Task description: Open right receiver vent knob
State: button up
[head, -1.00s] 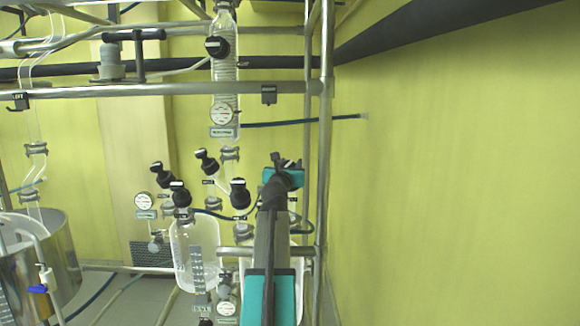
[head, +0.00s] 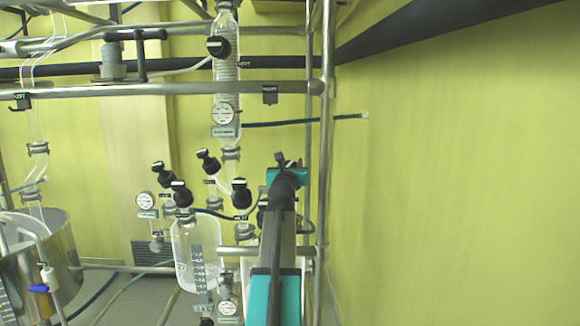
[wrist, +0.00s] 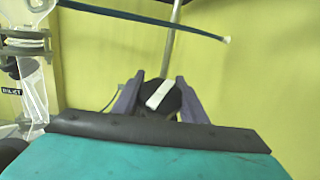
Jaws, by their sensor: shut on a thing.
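In the wrist view, a black knob (wrist: 174,103) with a white bar (wrist: 159,95) sits between the two purple-grey fingers of my gripper (wrist: 160,97). The white bar lies diagonally, its upper end to the right. My gripper is shut on this knob. In the head view my gripper (head: 281,160) is seen from behind, at the right end of the glassware beside the upright pole. My own arm hides the knob there and most of the right receiver. The left receiver (head: 192,250) is clear glass with a scale strip.
Several other black knobs with white bars, such as one (head: 241,193) just left of my arm, stand close by. A steel upright (head: 324,160) and a blue hose (head: 290,122) are near my gripper. The yellow wall (head: 460,180) side at right is free.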

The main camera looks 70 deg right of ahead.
jog(key=shift+s+r, duration=0.1)
jog(key=shift+s, duration=0.1)
jog(key=o, duration=0.9)
jog(key=shift+d, duration=0.15)
jog(key=shift+o, duration=0.8)
jog(key=shift+s, duration=0.15)
jog(key=shift+w, duration=0.2)
jog(key=shift+a, duration=0.2)
jog(key=shift+s+a+f, duration=0.1)
jog(key=shift+a+f, duration=0.15)
jog(key=shift+a, duration=0.35)
jog(key=r+b+v, duration=0.1)
jog(key=b+v, duration=0.3)
jog(key=v, duration=0.8)
jog(key=shift+s+f, duration=0.2)
jog(key=shift+f, duration=0.2)
